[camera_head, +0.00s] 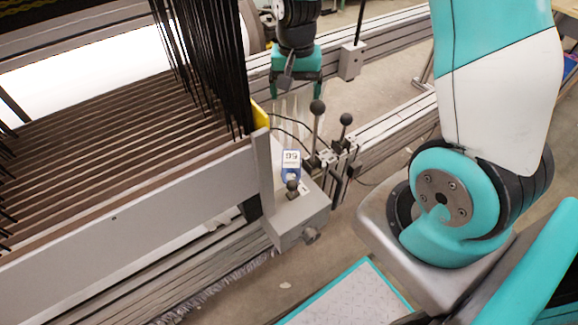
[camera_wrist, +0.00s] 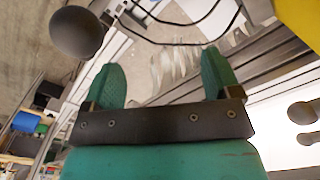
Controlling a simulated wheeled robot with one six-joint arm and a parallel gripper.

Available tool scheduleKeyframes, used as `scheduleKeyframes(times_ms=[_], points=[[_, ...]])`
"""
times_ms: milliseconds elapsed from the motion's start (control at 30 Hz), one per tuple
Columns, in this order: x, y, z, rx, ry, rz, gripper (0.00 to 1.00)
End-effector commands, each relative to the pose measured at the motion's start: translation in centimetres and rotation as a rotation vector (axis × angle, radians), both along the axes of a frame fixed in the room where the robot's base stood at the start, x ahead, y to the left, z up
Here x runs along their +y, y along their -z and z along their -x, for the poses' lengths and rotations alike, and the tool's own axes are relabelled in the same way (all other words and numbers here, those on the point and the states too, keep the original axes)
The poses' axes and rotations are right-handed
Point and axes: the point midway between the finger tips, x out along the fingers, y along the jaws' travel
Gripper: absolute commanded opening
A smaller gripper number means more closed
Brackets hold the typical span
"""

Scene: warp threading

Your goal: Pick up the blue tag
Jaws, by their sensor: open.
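The blue tag (camera_head: 291,166), with a white face and dark characters, sits on the grey end block beside the loom frame in the head view. My teal gripper (camera_head: 296,96) is above and beyond it in the picture, pointing down over the rails and apart from the tag. In the wrist view my gripper's two green fingers (camera_wrist: 162,72) are spread apart, with nothing held between them. I cannot make out the tag in the wrist view.
Black ball-topped levers (camera_head: 317,108) stand right beside the tag; a large black ball (camera_wrist: 78,32) is close in the wrist view. Dark cables loop near the block. The grey loom frame (camera_head: 130,215) and black heddles (camera_head: 205,60) lie to the left.

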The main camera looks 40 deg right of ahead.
Motion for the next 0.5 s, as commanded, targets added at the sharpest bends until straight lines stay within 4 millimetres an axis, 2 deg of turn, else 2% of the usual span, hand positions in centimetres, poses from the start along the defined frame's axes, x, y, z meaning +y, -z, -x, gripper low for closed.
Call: scheduleKeyframes(times_ms=[400, 500], points=[[0.1, 9.0, 0.1, 0.006, -0.001, -0.001, 0.83], [0.1, 10.6, 0.1, 0.004, -0.001, 0.0, 0.83]])
